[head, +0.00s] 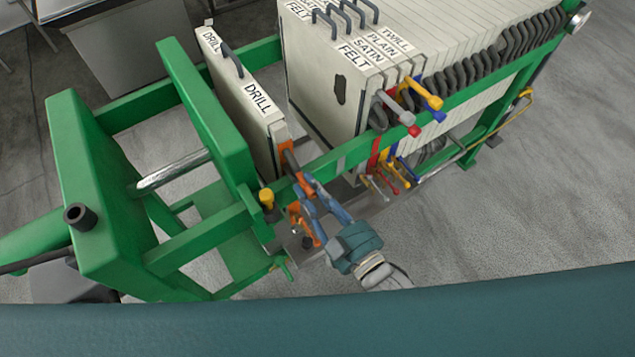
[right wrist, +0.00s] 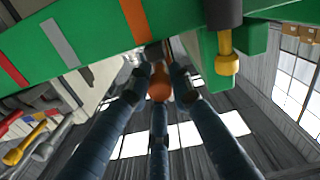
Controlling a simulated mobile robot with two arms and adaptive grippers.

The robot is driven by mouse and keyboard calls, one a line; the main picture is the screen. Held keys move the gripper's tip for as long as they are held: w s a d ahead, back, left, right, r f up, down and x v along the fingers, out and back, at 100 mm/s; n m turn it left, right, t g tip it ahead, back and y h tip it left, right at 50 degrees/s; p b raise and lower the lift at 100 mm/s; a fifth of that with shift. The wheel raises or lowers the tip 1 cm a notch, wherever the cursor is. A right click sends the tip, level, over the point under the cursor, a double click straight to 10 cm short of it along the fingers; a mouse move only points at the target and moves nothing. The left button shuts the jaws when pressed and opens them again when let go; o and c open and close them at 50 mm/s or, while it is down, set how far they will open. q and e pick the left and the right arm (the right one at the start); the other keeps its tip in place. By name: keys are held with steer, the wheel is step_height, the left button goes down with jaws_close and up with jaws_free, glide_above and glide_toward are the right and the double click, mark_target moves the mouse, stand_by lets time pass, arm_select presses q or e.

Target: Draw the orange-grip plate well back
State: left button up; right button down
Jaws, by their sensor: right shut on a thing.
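The orange-grip plate (head: 243,108), pale and labelled DRILL, stands upright in the head view, apart from the pale stack and close to the green upright block. The fingers hide part of the grip. My left gripper is not in view.
The pale plate stack (head: 325,95), labelled FELT, SATIN, PLAIN and TWILL, stands to the right across a gap. Grey, red, blue and yellow grips stick out near it. A yellow knob (head: 266,198) sits just left.

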steer(key=shift+s+f, duration=0.2)
steer(key=shift+f, duration=0.25)
steer(key=c, duration=1.8)
jaws_free()
steer(key=shift+o, duration=1.3)
steer(key=shift+a, duration=0.1)
steer(key=shift+r, duration=0.25)
steer(key=v, duration=1.2)
steer(key=shift+w, duration=0.1)
